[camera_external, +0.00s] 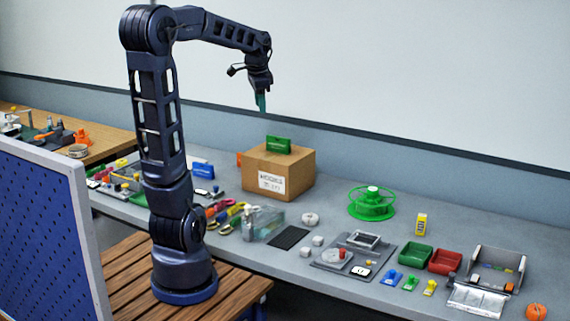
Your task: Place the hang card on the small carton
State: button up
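A cardboard carton (265,179) with a white label on its front stands towards the back of the grey workbench. A green card-like piece with pale lettering, seemingly the hang card (278,145), rests upright on the carton's top. My gripper (261,103) points down above the carton, a little left of the green card and visibly apart from it. Its teal fingertips look narrow and close together from this side. I see nothing held between them, but whether they are open or shut is too small to tell.
A similar blue piece (203,170) stands left of the carton. Green (415,255) and red (445,261) trays and small parts crowd the front right. The air around my gripper is clear.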

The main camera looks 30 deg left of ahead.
jog(key=s+d+f+n+t, duration=0.1)
jog(key=s+n, duration=0.3)
jog(key=s, duration=0.7)
jog(key=s+d+f+n+t, duration=0.1)
jog(key=s+f+n, duration=0.3)
jog(key=s, duration=0.7)
jog(key=shift+s+d+f+h, duration=0.15)
jog(key=shift+d+h, duration=0.25)
jog(key=shift+d, duration=0.25)
